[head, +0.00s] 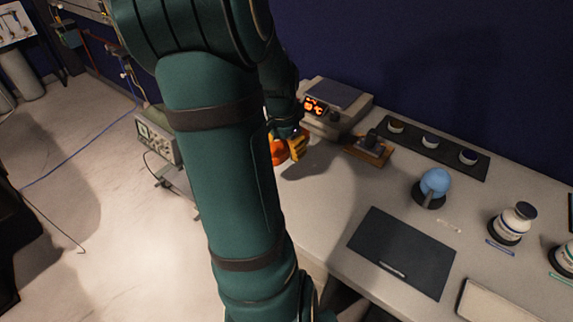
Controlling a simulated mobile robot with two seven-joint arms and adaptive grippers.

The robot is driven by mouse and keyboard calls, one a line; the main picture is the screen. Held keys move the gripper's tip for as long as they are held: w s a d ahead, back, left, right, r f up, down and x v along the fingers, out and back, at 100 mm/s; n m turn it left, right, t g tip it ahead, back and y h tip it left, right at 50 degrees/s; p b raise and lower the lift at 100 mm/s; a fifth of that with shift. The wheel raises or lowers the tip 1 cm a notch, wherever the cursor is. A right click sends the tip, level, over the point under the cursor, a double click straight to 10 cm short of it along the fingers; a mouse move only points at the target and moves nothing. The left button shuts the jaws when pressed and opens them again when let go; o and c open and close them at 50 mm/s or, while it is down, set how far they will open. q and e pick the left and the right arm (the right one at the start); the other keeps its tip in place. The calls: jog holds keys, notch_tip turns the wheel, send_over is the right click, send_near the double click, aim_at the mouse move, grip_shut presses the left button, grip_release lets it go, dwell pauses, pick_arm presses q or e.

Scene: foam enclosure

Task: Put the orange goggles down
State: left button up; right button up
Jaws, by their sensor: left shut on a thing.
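The orange goggles (279,151) show only in part, at the far left part of the table, just right of my green left arm. My left gripper (297,146), with yellow-orange fingers, is shut on the goggles. My forearm hides much of the goggles and the gripper's left side. A shadow lies on the table to the right of the gripper. I cannot tell whether the goggles touch the tabletop. My right gripper is out of view.
A device with a lit orange display (315,107) stands behind the gripper. A small wooden-based item (368,150), a black strip with several pots (432,148), a blue ball on a stand (435,182), a dark mat (402,250) and white bottles (513,222) occupy the table (330,200).

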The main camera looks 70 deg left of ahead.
pick_arm(q)
jog(key=shift+n, duration=0.6)
jog(key=s+f, duration=0.1)
jog(key=s+a+f+b, duration=0.1)
jog(key=f, duration=0.1)
jog(key=s+a+f, duration=0.1)
jog(key=f, duration=0.1)
jog(key=shift+s, duration=0.1)
jog(key=shift+f+b, duration=0.85)
jog(key=shift+f, duration=1.4)
jog(key=shift+f, duration=0.15)
jog(key=o, duration=1.3)
